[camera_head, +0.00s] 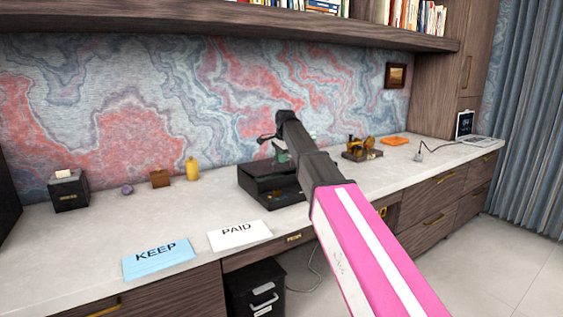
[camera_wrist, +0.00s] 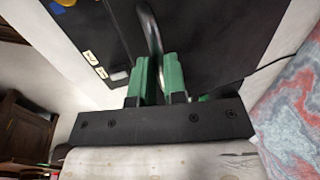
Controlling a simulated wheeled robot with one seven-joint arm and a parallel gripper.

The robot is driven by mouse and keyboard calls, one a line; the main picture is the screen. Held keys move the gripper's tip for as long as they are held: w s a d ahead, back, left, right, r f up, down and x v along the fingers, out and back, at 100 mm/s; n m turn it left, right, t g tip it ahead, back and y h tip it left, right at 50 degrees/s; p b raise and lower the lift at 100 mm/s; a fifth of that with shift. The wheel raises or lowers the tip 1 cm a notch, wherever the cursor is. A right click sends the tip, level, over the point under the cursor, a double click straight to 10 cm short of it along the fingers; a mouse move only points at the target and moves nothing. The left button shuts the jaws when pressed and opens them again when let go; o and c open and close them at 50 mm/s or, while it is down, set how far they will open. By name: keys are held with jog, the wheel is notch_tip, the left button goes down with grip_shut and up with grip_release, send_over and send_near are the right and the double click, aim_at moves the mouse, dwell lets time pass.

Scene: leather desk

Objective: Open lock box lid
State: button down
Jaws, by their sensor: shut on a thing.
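The black lock box (camera_head: 258,190) stands on the pale desk, left of my arm in the head view. My gripper (camera_head: 283,155) is at its top right side, partly hidden by my arm. In the wrist view, the two green fingers of my gripper (camera_wrist: 159,72) are closed around a dark curved handle (camera_wrist: 151,28). A dark flat panel (camera_wrist: 220,45), which looks like the lid, lies beyond the fingers. Small pale labels (camera_wrist: 90,57) show on the dark surface to the left. The head view does not clearly show whether the lid is raised.
White PAID (camera_head: 240,236) and blue KEEP (camera_head: 158,260) cards lie at the front left. A yellow bottle (camera_head: 192,170), a brown block (camera_head: 160,179) and a black tissue box (camera_head: 69,190) stand further left. A brass-and-wood object (camera_head: 362,150) stands right of the box. A shelf (camera_head: 200,20) overhangs the desk.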

jog(key=w+a+r, duration=0.6)
jog(key=w+r, duration=0.3)
jog(key=r, duration=0.2)
jog(key=w+a+g, duration=0.1)
jog(key=w+a, duration=0.8)
jog(key=w, duration=0.4)
jog(key=shift+h, duration=0.4)
jog(key=shift+r, duration=0.1)
jog(key=c, duration=1.2)
grip_release()
jog(key=shift+w, duration=0.15)
jog(key=shift+o, duration=0.2)
